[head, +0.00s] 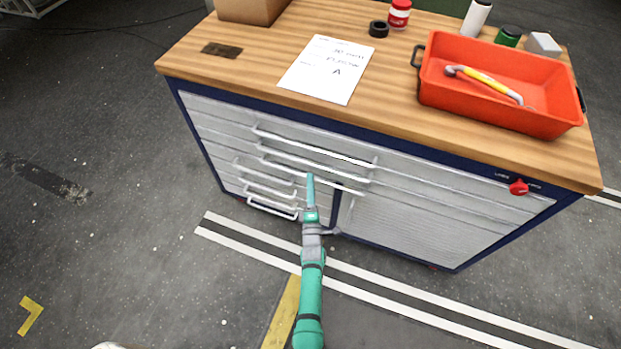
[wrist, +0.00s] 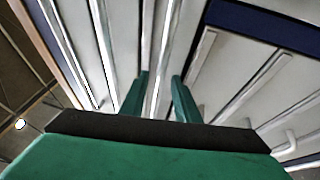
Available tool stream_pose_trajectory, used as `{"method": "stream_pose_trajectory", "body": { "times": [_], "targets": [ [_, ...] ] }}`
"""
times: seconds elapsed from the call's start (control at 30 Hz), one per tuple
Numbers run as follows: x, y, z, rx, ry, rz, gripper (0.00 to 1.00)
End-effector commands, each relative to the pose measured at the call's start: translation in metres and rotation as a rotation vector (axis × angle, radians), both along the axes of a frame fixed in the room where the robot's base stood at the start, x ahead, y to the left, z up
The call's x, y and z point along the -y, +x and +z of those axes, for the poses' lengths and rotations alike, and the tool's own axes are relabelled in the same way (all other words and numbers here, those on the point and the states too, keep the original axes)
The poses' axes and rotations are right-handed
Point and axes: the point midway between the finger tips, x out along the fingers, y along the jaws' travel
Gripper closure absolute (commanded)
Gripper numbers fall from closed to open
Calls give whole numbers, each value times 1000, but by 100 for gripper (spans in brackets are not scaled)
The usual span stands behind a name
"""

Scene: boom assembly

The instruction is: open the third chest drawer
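The blue and grey chest (head: 450,215) stands under a wooden top, with wide drawers above and narrower ones at the lower left. The third long handle (head: 345,187), counted from the top, is a pale bar on the wide drawer fronts. The drawers look closed. My gripper (head: 311,176) is in front of the chest, with its tip at this third handle. In the wrist view my gripper's two green fingers (wrist: 161,78) stand apart, with a pale bar (wrist: 160,50) running between them. I cannot tell whether they touch it.
The worktop (head: 260,60) holds a red tray (head: 450,100) with a yellow-handled tool, a paper sheet (head: 325,65) and several small containers. More short handles (head: 272,209) stick out at the chest's lower left.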

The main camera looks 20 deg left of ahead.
Motion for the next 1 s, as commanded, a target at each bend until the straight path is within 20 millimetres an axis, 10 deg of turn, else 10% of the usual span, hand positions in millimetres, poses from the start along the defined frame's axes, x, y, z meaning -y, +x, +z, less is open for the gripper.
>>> {"method": "stream_pose_trajectory", "body": {
  "times": [0.57, 0.7, 1.0],
  "targets": [
    [-9, 22, 4, 0, 0, 0, 71],
    [-9, 22, 4, -1, -1, 1, 100],
    [-9, 18, 3, -2, -1, 1, 100]
  ]
}}
